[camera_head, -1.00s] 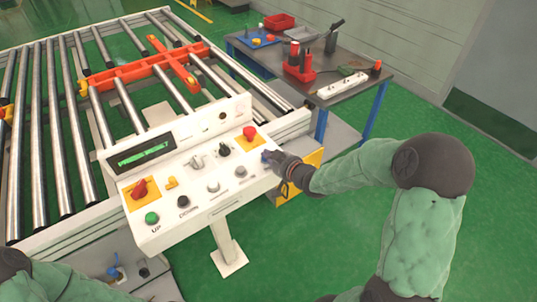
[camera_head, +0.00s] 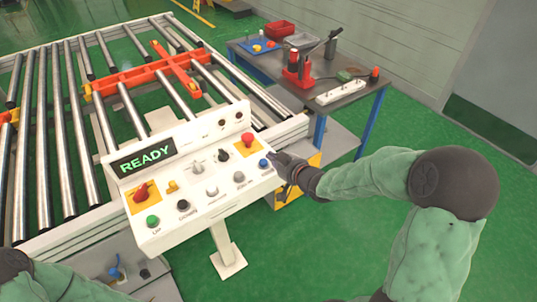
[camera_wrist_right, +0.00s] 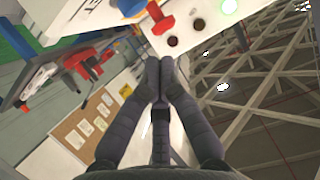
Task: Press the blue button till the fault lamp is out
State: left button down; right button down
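The white control console (camera_head: 205,210) shows READY in green on its display (camera_head: 145,155). The blue button (camera_head: 264,163) sits uncovered at the console's right end; it also shows at the top of the right wrist view (camera_wrist_right: 130,7). My right gripper (camera_head: 277,158) is just right of the button, apart from it, with its fingers together and empty in the right wrist view (camera_wrist_right: 162,65). Two round lamps on the upright panel are dark (camera_wrist_right: 172,41) (camera_wrist_right: 199,24), and a third glows green (camera_wrist_right: 230,6). I cannot read their labels. My left gripper is out of view.
A red mushroom button (camera_head: 247,139) stands close behind the blue one. The roller conveyor (camera_head: 60,150) with an orange frame (camera_head: 135,75) lies behind the console. A workbench (camera_head: 355,98) with tools stands at back right. Green floor is clear at right.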

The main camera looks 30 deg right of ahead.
jog(key=shift+p+v, duration=0.65)
jog(key=shift+v, duration=2.15)
jog(key=m+g, duration=0.2)
jog(key=g, duration=0.1)
send_near(263, 186)
jog(key=shift+y, duration=0.4)
jog(key=x, duration=0.4)
jog(key=shift+w+d+f, duration=0.25)
jog(key=shift+w, duration=0.15)
jog(key=s+a+f+g+y, duration=0.1)
jog(key=s+a+f+g, duration=0.4)
jog(key=s+a+f, duration=0.3)
jog(key=s+a+f+g+y, duration=0.1)
jog(key=s+a+f+g, duration=0.4)
jog(key=s+a+f, duration=0.3)
jog(key=shift+s+a+f+m, duration=0.35)
jog(key=shift+a+f, duration=1.25)
jog(key=shift+f, duration=2.3)
